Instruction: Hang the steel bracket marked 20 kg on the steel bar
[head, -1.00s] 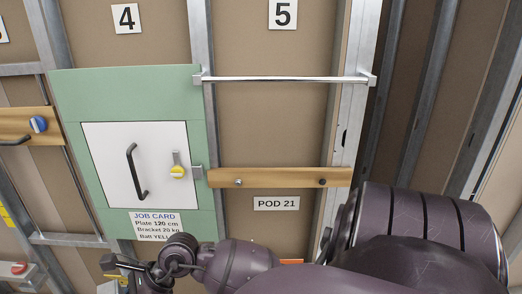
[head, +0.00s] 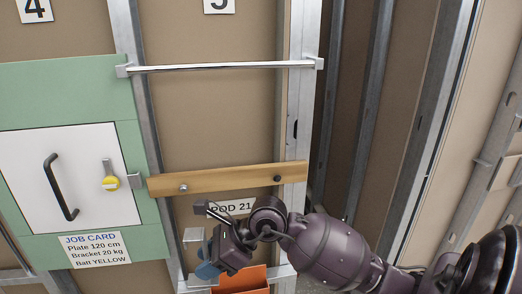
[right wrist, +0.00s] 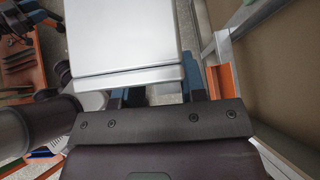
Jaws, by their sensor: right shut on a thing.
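The steel bar (head: 220,66) runs level between two end mounts on the studs, high in the head view. My right gripper (head: 207,262) is low in the head view, below the bar and in front of the wall. In the right wrist view its blue fingers (right wrist: 155,96) are shut on a pale steel bracket (right wrist: 125,40), whose broad flat face shows. Part of the bracket (head: 193,236) shows beside the gripper in the head view. No 20 kg marking is readable on it.
A wooden batten (head: 230,178) with two knobs crosses below the bar. An orange bin (head: 243,280) is beneath my right gripper. A white hatch (head: 60,180) with a black handle and the job card (head: 94,250) are at left. The wall between bar and batten is clear.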

